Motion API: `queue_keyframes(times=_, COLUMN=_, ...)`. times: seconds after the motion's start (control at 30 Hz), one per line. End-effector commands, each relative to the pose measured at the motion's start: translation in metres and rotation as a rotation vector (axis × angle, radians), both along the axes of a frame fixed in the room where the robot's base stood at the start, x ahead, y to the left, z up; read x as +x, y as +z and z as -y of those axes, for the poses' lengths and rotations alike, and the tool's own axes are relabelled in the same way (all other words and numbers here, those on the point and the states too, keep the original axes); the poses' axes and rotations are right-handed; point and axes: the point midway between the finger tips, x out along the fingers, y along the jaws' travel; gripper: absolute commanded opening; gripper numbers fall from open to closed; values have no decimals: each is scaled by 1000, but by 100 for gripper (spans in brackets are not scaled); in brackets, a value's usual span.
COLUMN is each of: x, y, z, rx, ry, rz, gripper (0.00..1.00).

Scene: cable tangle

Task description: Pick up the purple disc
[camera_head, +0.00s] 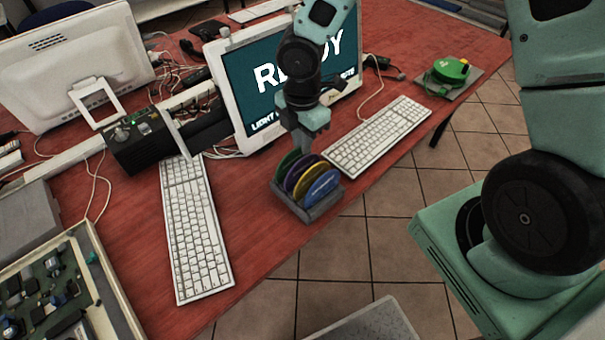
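The purple disc (291,180) stands on edge in a grey rack (318,212) near the front edge of the red table. It is between a green disc (283,167) on its left and a yellow disc (301,184) on its right, and only a strip of it shows. A blue disc (322,186) stands at the right end of the row. My gripper (306,147) points down just above the discs' top edges. Its fingertips are small and partly hidden, so I cannot tell whether they are open or touching a disc.
White keyboards lie left (197,230) and right (377,136) of the rack. A white monitor (236,95) stands behind my arm. A black box (140,142) is at the left, and an open case of electronics (50,290) is at the lower left. A green device (447,71) sits at the far right.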

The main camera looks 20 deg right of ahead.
Motion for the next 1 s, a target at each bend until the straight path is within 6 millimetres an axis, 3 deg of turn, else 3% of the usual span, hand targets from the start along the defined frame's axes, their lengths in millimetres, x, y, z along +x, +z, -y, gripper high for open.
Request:
queue_keyframes(times=0.1, x=0, y=-16, z=0, rx=0, ry=0, rz=-1, gripper=16)
queue_keyframes(times=0.33, x=-1, y=-32, z=0, rx=0, ry=0, rz=-1, gripper=16)
queue_keyframes(times=0.6, x=-2, y=-68, z=0, rx=-1, ry=0, rz=0, gripper=16)
queue_keyframes(times=0.9, x=-2, y=-73, z=1, rx=0, ry=-2, rz=2, gripper=16)
queue_keyframes(times=1.0, x=-2, y=-73, z=1, rx=0, ry=-2, rz=2, gripper=0)
